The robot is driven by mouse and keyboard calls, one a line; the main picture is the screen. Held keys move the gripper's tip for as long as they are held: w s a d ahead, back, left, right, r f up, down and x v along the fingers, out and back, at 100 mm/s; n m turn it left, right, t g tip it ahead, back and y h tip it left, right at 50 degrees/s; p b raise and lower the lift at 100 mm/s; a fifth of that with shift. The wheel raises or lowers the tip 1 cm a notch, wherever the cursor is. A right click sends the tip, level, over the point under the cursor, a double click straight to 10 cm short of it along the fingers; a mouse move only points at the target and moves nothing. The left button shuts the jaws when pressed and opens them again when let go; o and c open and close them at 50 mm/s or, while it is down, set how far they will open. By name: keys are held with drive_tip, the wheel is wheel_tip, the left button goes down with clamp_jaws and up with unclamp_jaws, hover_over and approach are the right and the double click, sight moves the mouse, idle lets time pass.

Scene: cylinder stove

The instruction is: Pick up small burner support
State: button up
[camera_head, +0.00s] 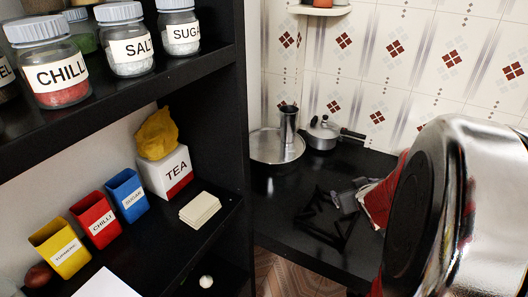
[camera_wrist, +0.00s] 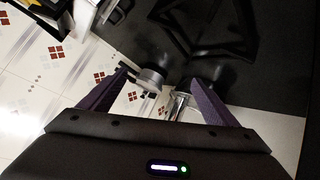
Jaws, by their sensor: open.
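A black frame that looks like a burner support (camera_head: 322,232) lies on the dark stove or counter top in the head view. Black bars of such a frame also show in the upper middle of the wrist view (camera_wrist: 250,46). They are dark on dark, so I cannot tell which support is the small one. My gripper (camera_wrist: 160,76) shows in the wrist view with its two purple fingers spread apart and no support between them. The bars lie beyond the fingertips, apart from them. In the head view I cannot make out the gripper clearly.
A large shiny pot (camera_head: 480,180) fills the right foreground. A red cloth-like thing (camera_head: 378,203) is beside it. A pan (camera_head: 270,148), a metal cup (camera_head: 289,125) and a lidded pot (camera_head: 322,134) stand at the back. Black shelves with jars (camera_head: 60,75) are at left.

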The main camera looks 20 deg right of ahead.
drive_tip(key=s+d+f+t, duration=0.1)
drive_tip(key=s+f, duration=0.1)
drive_tip(key=f, duration=0.1)
drive_tip(key=s+d+f+t+y, duration=0.1)
drive_tip(key=s+d+f, duration=0.1)
drive_tip(key=f, duration=0.1)
drive_tip(key=s+d+f+t+y, duration=0.1)
drive_tip(key=s+f, duration=0.2)
drive_tip(key=shift+s+d+f+m+t, duration=0.1)
drive_tip(key=shift+d+f+m+t, duration=0.15)
drive_tip(key=shift+d+m+t, duration=0.05)
drive_tip(key=shift+s+a+t+y, duration=0.15)
drive_tip(key=shift+s+t+y, duration=0.15)
drive_tip(key=shift+s+y, duration=0.1)
drive_tip(key=shift+w, duration=0.1)
drive_tip(key=x, duration=0.7)
drive_tip(key=shift+w+f, duration=0.2)
drive_tip(key=shift+w, duration=0.1)
drive_tip(key=shift+w+f, duration=0.15)
drive_tip(key=shift+w, duration=0.25)
drive_tip(key=shift+w, duration=0.1)
